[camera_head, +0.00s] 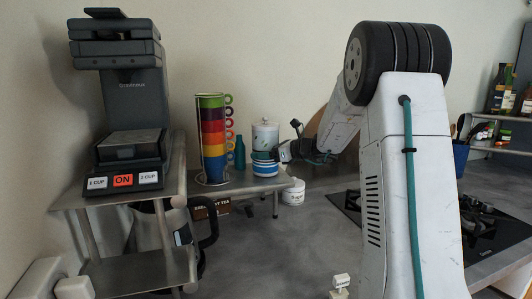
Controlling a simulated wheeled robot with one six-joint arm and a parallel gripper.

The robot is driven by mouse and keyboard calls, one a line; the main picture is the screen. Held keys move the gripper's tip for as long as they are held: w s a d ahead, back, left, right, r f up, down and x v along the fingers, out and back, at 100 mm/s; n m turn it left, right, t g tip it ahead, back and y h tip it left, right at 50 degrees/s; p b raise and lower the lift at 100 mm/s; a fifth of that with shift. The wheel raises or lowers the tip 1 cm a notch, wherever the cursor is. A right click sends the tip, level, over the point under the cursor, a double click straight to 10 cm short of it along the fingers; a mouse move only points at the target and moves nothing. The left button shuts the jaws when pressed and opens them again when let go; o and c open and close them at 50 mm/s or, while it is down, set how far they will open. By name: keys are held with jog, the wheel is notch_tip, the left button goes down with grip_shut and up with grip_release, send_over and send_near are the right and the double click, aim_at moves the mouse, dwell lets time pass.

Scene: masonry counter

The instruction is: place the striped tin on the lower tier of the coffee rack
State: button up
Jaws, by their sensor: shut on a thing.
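The striped tin (265,169), blue and white, is at the right end of the raised metal shelf (236,188). My gripper (279,153) reaches in from the right and is shut on the tin; its fingertips are small and partly hidden. I cannot tell whether the tin's base touches the shelf or hangs just above it. At the left, a two-level metal rack bears a coffee machine (136,100) on its upper tier. Its lower tier (140,274) looks largely bare in the part that shows.
Stacked coloured mugs (212,140), a green bottle (239,154) and a white canister (265,133) stand close by on the shelf. A tea box (211,208), a dark-handled jug (207,235) and a white tub (293,193) are lower down. A hob (480,228) is at the right.

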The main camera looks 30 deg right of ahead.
jog(key=shift+f, duration=0.15)
jog(key=o, duration=1.1)
jog(key=shift+c, duration=0.2)
